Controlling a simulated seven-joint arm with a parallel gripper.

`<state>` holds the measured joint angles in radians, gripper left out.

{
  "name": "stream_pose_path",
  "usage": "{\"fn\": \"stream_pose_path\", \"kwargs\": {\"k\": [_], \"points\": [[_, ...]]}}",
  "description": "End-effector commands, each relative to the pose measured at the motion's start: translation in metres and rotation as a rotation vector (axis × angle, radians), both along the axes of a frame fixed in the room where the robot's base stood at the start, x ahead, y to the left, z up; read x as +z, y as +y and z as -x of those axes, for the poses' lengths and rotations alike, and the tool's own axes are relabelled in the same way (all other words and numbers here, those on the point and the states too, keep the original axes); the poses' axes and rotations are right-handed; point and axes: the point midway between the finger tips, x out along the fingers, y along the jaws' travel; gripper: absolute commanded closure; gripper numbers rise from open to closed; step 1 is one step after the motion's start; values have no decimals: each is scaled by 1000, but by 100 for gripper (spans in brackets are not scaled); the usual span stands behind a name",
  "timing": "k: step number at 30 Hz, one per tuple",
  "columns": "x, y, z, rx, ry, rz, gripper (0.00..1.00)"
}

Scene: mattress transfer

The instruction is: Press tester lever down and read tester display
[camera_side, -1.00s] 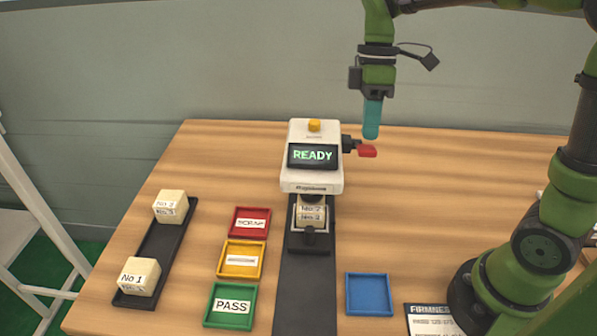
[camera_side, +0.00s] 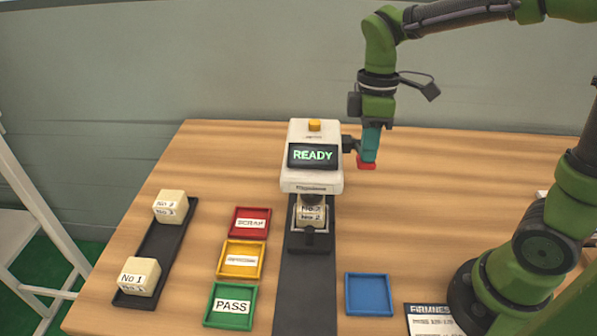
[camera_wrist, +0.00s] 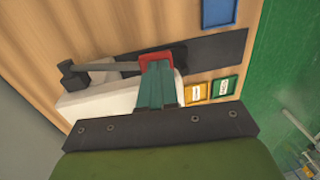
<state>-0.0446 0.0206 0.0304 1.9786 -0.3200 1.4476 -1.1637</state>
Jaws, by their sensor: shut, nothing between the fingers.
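The white tester (camera_side: 312,181) stands at the back middle of the table, and its display (camera_side: 313,156) reads READY. Its lever has a red tip (camera_side: 366,164) on the right side, which also shows in the wrist view (camera_wrist: 156,59). My gripper (camera_side: 369,158) is shut and empty, pointing down with its teal fingertips at the red tip, apparently touching it from above. In the wrist view, the fingers (camera_wrist: 158,75) reach to the red tip. A block marked No 2 (camera_side: 311,213) sits under the tester's head.
A black tray (camera_side: 158,250) at left holds two blocks. Red (camera_side: 237,235), yellow (camera_side: 228,270) and green PASS (camera_side: 211,318) trays stand left of the dark strip (camera_side: 300,290). A blue tray (camera_side: 369,295) and a firmness card (camera_side: 432,318) lie right.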

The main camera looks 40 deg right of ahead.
Motion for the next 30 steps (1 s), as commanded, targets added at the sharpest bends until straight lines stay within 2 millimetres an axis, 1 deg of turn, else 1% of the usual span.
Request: {"fn": "stream_pose_path", "kwargs": {"k": [1, 6, 18, 20, 24, 30], "points": [[-6, 4, 5, 6, -23, 25, 100], [-30, 13, 14, 11, -127, 131, 100], [-86, 23, 24, 16, -342, 349, 100], [-94, 22, 25, 15, -362, 373, 100], [-109, 21, 25, 0, -355, 369, 100], [-125, 19, 24, -2, -388, 404, 100]]}}
